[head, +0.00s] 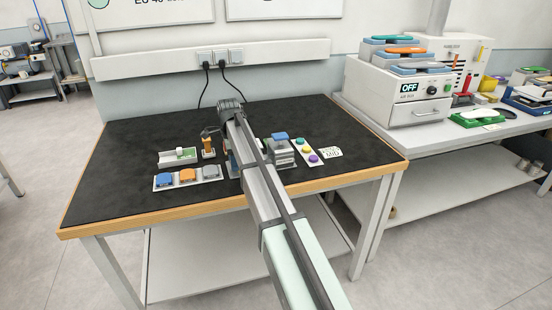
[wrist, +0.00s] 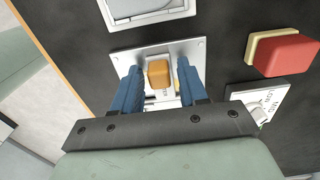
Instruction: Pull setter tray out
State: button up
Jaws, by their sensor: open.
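In the wrist view my gripper (wrist: 158,72) is open, its two blue fingers on either side of an orange block (wrist: 160,74). The block sits on a narrow white piece, which stands on a pale grey plate (wrist: 192,50). There is a gap between the block and each finger. I cannot tell for sure whether this plate or white piece is the setter tray. In the head view my arm crosses the table's middle and hides much of what lies under it.
The black-topped table (head: 330,130) holds a three-pad panel (head: 187,178) at left and a strip of coloured buttons (head: 308,153) at right. A red block (wrist: 286,53) is right of my fingers. A white machine (head: 395,100) stands on the right bench. The table's back is mostly clear.

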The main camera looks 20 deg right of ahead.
jog(key=shift+r, duration=3.35)
jog(key=shift+w, duration=0.1)
